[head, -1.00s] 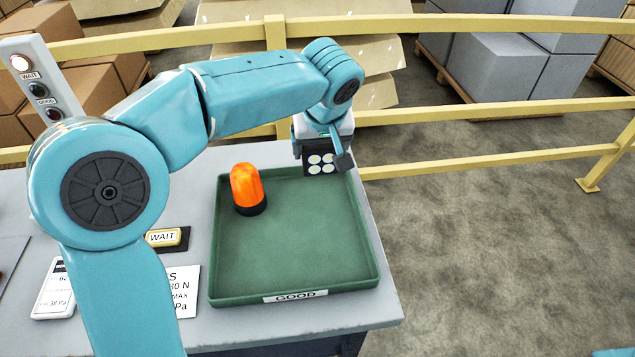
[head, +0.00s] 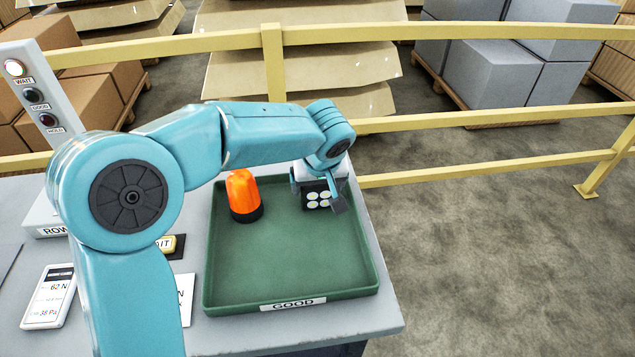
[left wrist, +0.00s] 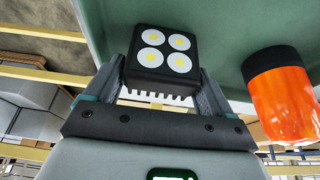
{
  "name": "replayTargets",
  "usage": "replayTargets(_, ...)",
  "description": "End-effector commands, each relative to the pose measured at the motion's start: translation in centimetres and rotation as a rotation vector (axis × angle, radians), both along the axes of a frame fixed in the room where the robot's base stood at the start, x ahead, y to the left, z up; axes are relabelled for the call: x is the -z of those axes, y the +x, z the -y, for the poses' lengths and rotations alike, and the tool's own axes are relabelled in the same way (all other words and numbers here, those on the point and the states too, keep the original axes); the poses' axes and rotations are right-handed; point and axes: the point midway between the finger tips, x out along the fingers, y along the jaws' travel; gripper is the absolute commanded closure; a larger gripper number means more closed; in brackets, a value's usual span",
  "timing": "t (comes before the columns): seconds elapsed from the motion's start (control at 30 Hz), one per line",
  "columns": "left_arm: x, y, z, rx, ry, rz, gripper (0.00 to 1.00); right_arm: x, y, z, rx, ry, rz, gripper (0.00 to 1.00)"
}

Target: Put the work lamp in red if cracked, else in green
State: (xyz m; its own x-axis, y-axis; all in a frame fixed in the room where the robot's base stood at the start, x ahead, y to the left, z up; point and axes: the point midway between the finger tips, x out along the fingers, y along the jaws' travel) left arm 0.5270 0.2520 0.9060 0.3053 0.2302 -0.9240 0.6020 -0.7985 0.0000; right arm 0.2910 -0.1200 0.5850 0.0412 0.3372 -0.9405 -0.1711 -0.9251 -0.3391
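The work lamp (head: 318,199) is a small black block with several round white lenses. My left gripper (head: 319,187) is shut on it, with one finger on each side. The lamp is over the back right part of the green tray (head: 290,262), labelled GOOD; whether it touches the floor is unclear. In the left wrist view the lamp (left wrist: 162,55) sits between the fingers (left wrist: 160,85), lenses facing the camera; I see no clear crack. No red tray shows. My right gripper is not in view.
An orange beacon (head: 243,195) with a black base stands in the green tray's back left, left of the lamp. A signal post (head: 42,95) has its WAIT light lit. A yellow rail (head: 460,118) runs behind the table. The tray's front is empty.

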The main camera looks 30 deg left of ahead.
Motion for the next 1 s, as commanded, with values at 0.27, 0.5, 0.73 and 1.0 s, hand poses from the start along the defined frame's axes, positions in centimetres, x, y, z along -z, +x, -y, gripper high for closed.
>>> replayTargets(0.27, -0.2, 0.0, 0.0, 0.000, 0.000, 0.000, 0.00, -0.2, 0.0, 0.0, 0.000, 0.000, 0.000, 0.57)
replayTargets(0.5, -3.5, -0.9, 0.8, 0.001, -0.001, 0.007, 0.00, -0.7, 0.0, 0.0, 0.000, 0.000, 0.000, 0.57)
replayTargets(0.73, -8.4, -2.6, 2.0, 0.002, -0.001, 0.005, 0.00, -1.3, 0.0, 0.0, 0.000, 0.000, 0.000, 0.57)
replayTargets(1.0, -11.3, -3.6, 2.7, 0.000, 0.000, 0.001, 0.00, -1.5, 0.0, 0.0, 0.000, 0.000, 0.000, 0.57)
